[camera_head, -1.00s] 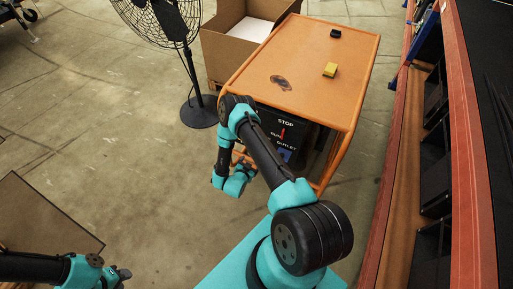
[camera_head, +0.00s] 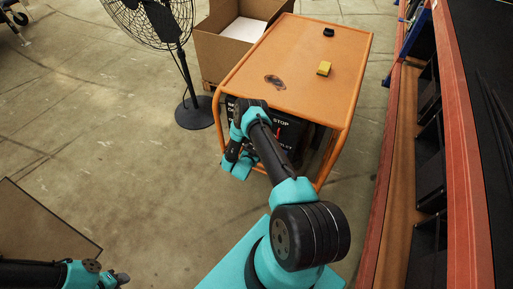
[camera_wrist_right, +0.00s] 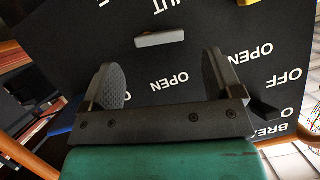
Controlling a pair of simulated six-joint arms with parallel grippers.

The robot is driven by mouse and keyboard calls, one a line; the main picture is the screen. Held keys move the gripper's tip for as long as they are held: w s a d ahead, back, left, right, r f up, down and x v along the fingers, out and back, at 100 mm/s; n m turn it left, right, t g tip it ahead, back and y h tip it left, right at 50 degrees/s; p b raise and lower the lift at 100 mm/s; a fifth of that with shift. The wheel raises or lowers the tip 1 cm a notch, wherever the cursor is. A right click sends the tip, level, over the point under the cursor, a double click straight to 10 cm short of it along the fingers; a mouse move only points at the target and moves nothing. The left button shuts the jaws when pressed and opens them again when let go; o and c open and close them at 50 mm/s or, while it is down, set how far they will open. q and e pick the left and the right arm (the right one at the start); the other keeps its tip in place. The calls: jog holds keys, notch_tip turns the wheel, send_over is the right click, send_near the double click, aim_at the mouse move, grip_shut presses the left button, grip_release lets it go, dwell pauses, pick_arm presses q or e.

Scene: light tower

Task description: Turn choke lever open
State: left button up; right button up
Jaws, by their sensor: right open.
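The black control panel (camera_head: 290,128) is on the front of the orange-framed generator. In the right wrist view, a grey lever (camera_wrist_right: 160,39) lies nearly level on the panel, between white "SHUT" and "OPEN" labels that appear upside down. I cannot read a choke label. My right gripper (camera_wrist_right: 164,75) is open and empty, its two dark fingers spread below the lever, which appears beyond and between them without visible contact. In the head view, my right gripper (camera_head: 238,167) is beside the panel's left side, its fingers unclear. My left gripper (camera_head: 120,278) is at the lower left, away from the generator.
A fan (camera_head: 160,25) and a cardboard box (camera_head: 225,52) stand behind left. An orange shelf (camera_head: 465,150) runs along the right. Open floor (camera_head: 100,150) lies to the left.

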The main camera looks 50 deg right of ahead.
jog(key=x, duration=0.4)
jog(key=shift+w+d+f, duration=0.15)
jog(key=shift+d, duration=0.2)
jog(key=c, duration=0.9)
